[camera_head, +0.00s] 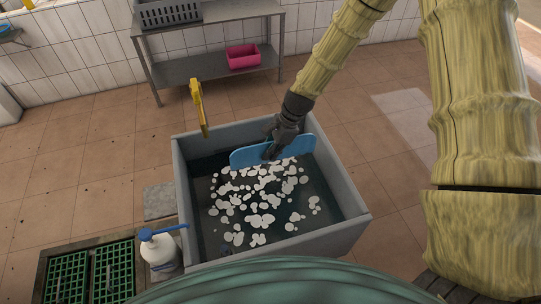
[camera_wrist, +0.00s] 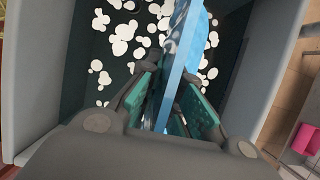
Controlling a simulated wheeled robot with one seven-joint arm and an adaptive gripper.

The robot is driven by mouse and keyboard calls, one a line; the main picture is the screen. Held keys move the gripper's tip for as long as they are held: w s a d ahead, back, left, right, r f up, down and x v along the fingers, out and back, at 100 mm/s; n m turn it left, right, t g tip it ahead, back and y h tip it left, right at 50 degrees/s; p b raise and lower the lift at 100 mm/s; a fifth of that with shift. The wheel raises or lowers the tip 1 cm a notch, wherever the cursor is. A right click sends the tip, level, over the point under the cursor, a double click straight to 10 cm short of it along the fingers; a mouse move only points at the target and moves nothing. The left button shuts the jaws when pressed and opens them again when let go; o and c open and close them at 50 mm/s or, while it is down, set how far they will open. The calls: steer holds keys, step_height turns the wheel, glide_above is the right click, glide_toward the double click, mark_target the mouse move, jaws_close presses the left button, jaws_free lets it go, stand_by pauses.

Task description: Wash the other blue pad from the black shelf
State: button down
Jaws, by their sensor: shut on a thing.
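The blue pad (camera_head: 292,147) is a flat board held on edge over the water in the grey basin. My gripper (camera_head: 275,148) is shut on it near its middle, from above. In the wrist view, the pad (camera_wrist: 185,45) stands between the two green-lined fingers (camera_wrist: 178,100). The basin (camera_head: 355,213) holds dark water with many white foam patches (camera_head: 262,200) floating on it. The pad's lower edge is close to the foam; I cannot tell if it touches the water. No black shelf can be made out for certain.
A yellow tap (camera_head: 198,100) rises at the basin's back left. A white pump bottle (camera_head: 160,250) stands at its left, near green floor grates (camera_head: 112,268). A metal table (camera_head: 205,66) behind carries a grey crate (camera_head: 168,12) and a pink bin (camera_head: 243,57).

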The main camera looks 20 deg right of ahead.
steer(key=shift+r, duration=6.1)
